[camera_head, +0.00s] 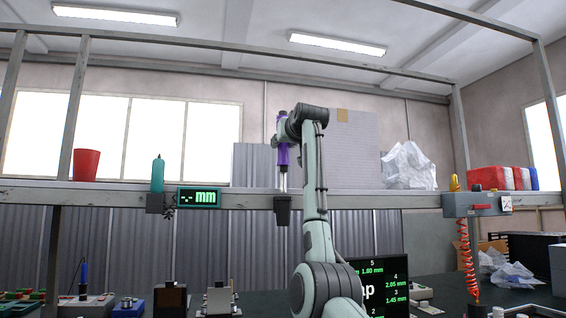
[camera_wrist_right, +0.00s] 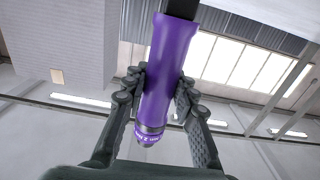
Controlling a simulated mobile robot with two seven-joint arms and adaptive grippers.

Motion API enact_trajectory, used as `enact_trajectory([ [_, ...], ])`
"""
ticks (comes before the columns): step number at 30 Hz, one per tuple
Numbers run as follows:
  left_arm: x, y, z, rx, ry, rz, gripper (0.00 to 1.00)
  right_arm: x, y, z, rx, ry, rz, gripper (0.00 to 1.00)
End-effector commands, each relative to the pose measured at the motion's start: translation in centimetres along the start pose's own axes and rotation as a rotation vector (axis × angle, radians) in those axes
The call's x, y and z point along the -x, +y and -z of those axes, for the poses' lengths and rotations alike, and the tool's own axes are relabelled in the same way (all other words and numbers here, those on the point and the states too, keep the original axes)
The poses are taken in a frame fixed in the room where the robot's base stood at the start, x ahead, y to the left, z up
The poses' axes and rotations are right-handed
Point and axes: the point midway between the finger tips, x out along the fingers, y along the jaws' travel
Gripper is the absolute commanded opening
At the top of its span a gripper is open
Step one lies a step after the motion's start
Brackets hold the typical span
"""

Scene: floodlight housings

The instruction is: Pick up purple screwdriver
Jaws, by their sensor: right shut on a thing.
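The purple screwdriver (camera_head: 283,156) hangs upright in the head view, with its shaft pointing down to a black holder (camera_head: 282,211) on the rail. I cannot tell whether its tip is inside the holder. My right gripper (camera_head: 282,130) is at the top of the screwdriver. In the right wrist view, the fingers of my right gripper (camera_wrist_right: 160,88) are shut on the purple handle (camera_wrist_right: 168,70), one finger on each side. My left gripper is not in view.
A teal screwdriver (camera_head: 158,174) stands on the rail (camera_head: 240,201) beside a "-.- mm" display (camera_head: 199,197). A dark screen (camera_head: 388,285) stands behind my arm.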

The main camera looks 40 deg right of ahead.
Motion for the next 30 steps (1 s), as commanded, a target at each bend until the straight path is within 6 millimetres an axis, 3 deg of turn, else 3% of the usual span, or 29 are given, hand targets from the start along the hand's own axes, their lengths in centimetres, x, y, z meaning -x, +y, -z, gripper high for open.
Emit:
enact_trajectory([
  [6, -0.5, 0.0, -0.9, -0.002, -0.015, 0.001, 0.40, 0.2, 0.0, 5.4, -0.002, 0.005, 0.002, 0.00],
  [10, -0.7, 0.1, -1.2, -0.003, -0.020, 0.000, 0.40, 0.3, 0.0, 7.6, -0.002, 0.005, 0.002, 0.00],
  [19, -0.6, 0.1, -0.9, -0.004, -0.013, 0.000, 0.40, 0.1, 0.0, 9.4, -0.001, 0.005, 0.000, 0.00],
  [30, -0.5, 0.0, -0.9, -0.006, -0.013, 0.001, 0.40, 0.1, 0.0, 9.6, 0.000, 0.005, 0.000, 0.00],
])
